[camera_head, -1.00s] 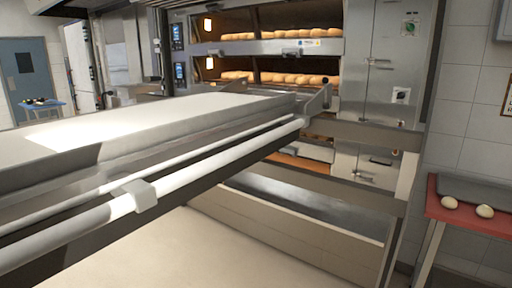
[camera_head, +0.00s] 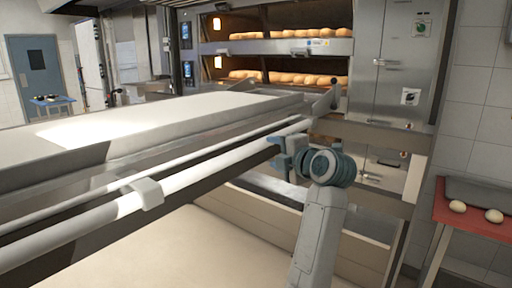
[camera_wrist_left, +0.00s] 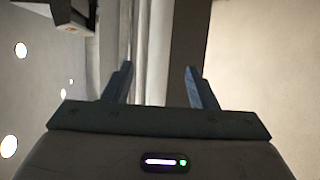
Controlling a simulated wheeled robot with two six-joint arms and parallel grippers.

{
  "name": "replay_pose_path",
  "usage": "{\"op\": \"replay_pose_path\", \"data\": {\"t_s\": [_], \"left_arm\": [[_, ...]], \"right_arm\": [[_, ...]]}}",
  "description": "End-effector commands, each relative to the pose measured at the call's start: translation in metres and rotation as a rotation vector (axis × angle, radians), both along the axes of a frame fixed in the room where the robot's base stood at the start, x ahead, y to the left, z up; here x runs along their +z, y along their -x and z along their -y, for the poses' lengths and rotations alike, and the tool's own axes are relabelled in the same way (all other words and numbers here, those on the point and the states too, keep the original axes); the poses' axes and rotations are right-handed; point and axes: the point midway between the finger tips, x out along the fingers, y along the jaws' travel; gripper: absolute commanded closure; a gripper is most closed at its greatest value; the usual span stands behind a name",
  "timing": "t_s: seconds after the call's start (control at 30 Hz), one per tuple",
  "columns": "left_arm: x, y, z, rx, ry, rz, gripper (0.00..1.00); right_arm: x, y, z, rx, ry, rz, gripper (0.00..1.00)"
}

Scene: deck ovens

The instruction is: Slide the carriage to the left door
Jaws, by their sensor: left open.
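The carriage appears to be the long loader with a pale flat top (camera_head: 150,112), reaching across the view towards the oven. A white round rail (camera_head: 215,168) with a white bracket (camera_head: 142,192) runs along its near side. My left gripper (camera_head: 277,152) is beside the rail near its oven end. In the left wrist view, the gripper (camera_wrist_left: 162,85) is open, with a pale vertical bar (camera_wrist_left: 155,45) showing between its fingers; I cannot tell whether they touch it. Which door is the left door is unclear; lit oven decks (camera_head: 290,77) show behind. My right gripper is out of view.
A steel cabinet (camera_head: 392,65) stands right of the decks. A red table (camera_head: 468,222) with two dough balls is at the right. A blue door (camera_head: 38,72) is at the far left. A beam (camera_head: 370,130) crosses below the decks.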

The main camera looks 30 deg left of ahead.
Motion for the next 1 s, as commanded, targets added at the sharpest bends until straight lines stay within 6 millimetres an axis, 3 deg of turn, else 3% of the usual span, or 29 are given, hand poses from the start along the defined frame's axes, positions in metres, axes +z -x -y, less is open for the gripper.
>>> {"op": "replay_pose_path", "data": {"t_s": [0.17, 0.63, 1.0], "left_arm": [[0.005, -0.003, -0.008, -0.012, 0.023, 0.004, 0.48], [-0.009, -0.039, -0.078, -0.01, 0.021, 0.003, 0.48], [-0.015, -0.047, -0.093, -0.012, 0.023, 0.005, 0.48]], "right_arm": [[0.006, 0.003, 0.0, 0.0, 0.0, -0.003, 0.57], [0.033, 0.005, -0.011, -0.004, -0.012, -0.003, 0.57], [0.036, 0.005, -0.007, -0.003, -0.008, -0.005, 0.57]]}}
